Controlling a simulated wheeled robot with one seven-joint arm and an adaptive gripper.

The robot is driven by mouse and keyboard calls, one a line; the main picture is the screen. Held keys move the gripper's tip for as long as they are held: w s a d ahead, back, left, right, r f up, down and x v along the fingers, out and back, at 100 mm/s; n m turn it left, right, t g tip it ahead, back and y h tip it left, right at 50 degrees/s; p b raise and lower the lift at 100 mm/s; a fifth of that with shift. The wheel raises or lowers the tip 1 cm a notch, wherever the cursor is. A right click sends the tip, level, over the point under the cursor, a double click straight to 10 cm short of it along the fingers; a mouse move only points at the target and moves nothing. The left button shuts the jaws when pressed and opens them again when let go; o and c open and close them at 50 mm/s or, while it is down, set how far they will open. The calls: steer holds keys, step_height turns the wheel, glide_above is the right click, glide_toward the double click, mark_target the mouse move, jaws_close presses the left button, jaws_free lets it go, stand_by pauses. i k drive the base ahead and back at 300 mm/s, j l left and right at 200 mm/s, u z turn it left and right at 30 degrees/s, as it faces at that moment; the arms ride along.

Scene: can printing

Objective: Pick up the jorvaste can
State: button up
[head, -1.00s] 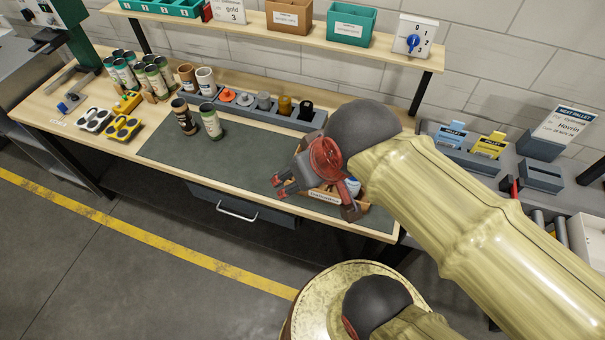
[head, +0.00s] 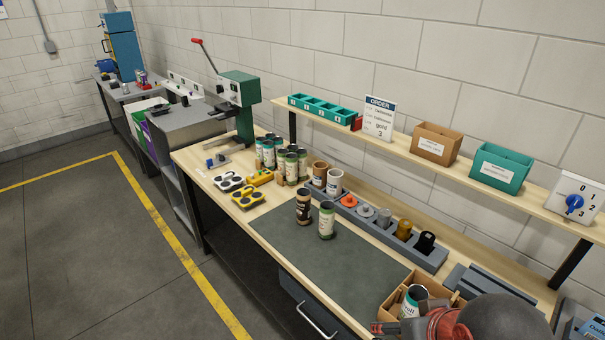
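Several cans stand on the workbench, but no name can be read on any label, so I cannot tell which is the jorvaste can. A dark brown can (head: 303,207) and a pale can with a green band (head: 326,220) stand upright on the dark mat. A group of green and white cans (head: 280,158) stands at the back left. Another pale can (head: 411,299) stands tilted in a cardboard box (head: 447,284) at the front right. My gripper (head: 384,328) is at the bottom edge near that box, mostly cut off. Its finger opening is not clear.
The dark mat (head: 318,262) is free in front of the two cans. A grey rack (head: 395,236) with coloured stoppers runs behind them. Yellow and grey holders (head: 247,198) lie at left. A shelf (head: 400,150) with an order sign (head: 379,118) overhangs the back.

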mark_target(304, 194)
steer(key=i+j+z, duration=0.2)
steer(key=i+j, duration=0.15)
steer(key=j, duration=0.3)
steer(key=i+j, duration=0.15)
steer(key=j, duration=0.2)
steer(key=i+j+z, duration=0.15)
steer(key=j, duration=0.2)
steer(key=i+j+z, duration=0.1)
steer(key=j, duration=0.25)
